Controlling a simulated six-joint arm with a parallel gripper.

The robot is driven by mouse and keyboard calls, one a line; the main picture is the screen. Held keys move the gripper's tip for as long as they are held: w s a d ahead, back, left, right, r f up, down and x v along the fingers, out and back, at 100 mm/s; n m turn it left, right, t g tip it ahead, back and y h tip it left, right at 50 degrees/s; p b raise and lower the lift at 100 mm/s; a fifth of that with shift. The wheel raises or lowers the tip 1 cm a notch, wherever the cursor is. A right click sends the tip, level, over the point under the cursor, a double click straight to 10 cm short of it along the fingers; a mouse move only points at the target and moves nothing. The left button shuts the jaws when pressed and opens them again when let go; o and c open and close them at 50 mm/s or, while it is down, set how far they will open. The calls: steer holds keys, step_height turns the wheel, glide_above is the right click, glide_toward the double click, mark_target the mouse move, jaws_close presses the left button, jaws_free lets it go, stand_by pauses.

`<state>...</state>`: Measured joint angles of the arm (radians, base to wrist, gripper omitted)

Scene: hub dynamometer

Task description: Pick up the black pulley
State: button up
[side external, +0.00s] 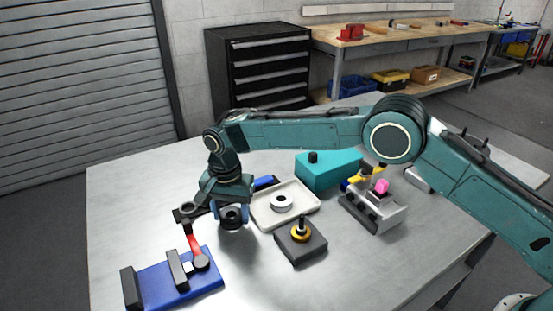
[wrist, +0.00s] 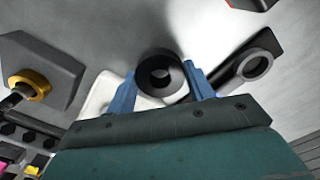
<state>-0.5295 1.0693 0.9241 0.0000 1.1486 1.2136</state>
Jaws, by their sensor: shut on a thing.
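The black pulley (side external: 232,218) is a dark ring with a central hole, beside the white tray's left edge in the side view. My gripper (side external: 231,210) points down over it, with one blue finger on each side. In the wrist view the pulley (wrist: 152,62) sits between the two blue fingers of my gripper (wrist: 160,88), which is shut on it. Its hole faces the camera. I cannot tell whether the pulley touches the table or hangs just above it.
A white tray (side external: 262,214) holds a pale ring (side external: 281,204). A dark block (side external: 303,252) with a yellow-collared post, a teal block (side external: 330,175) and a grey fixture (side external: 388,217) stand right.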

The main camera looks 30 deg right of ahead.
step_height(320, 180, up, 7)
steer(key=shift+f, duration=0.2)
stand_by(1.1)
